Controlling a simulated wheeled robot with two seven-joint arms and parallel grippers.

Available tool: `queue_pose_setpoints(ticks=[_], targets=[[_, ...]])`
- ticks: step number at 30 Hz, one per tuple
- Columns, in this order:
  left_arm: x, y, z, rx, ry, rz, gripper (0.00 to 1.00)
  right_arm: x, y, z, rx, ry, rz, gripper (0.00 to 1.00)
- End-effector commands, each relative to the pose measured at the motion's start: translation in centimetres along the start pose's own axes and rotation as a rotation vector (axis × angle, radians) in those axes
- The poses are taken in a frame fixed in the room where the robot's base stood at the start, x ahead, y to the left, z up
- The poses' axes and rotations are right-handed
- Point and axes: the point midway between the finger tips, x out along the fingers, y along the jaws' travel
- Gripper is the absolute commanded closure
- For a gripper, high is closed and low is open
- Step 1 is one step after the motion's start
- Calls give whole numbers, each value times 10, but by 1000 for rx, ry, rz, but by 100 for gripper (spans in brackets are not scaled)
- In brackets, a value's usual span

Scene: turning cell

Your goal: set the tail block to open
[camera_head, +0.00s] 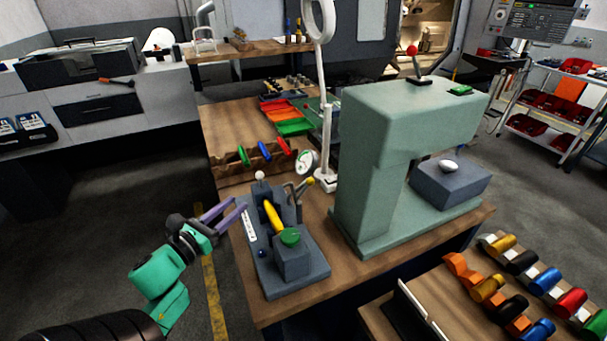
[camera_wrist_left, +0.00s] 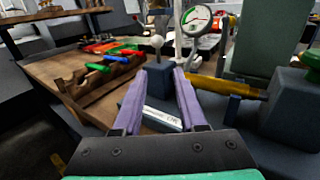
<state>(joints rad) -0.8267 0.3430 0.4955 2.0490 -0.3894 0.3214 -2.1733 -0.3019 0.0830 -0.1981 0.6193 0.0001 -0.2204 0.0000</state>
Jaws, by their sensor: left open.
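A dark blue-grey bench fixture (camera_head: 290,279) stands at the near left of the wooden bench. A yellow bar (camera_head: 272,216) lies along it, and a block with a green knob (camera_head: 290,236) is at its near end. At its far end is a small blue block (camera_wrist_left: 157,80), apparently the tail block, with an upright white ball knob (camera_head: 259,175); the ball also shows in the wrist view (camera_wrist_left: 157,42). A white label strip (camera_head: 249,224) runs along the fixture's left side. My left gripper (camera_head: 236,208) is open and empty, just left of the fixture. In the wrist view its fingers point toward the blue block.
A dial gauge (camera_head: 307,161) and a lamp or magnifier stand (camera_head: 326,150) are behind the fixture. A large green press (camera_head: 398,145) stands to the right. A wooden rack (camera_head: 232,169) with coloured handles is at the back left. Open floor lies left of the bench.

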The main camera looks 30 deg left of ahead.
Motion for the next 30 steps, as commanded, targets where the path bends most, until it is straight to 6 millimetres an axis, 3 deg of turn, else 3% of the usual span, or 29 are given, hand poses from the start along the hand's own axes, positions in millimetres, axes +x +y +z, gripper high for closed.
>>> queue_pose_setpoints(ticks=[5,12,18,23,29,30], targets=[[23,-2,7,17,-9,-6,59,-9,0,-1,0,1,0,56],[88,-1,9,14,-9,-4,59,-26,-1,-4,-1,3,-2,56],[131,-1,6,11,-6,-1,59,-34,-2,-6,-1,4,-4,56],[145,-1,3,12,-3,-1,59,-36,-2,-6,-1,5,-4,56],[145,-1,2,11,-2,-1,59,-35,-3,-6,-1,5,-4,56],[145,-1,2,11,-2,-1,63,-35,-3,-6,-1,5,-4,56]])
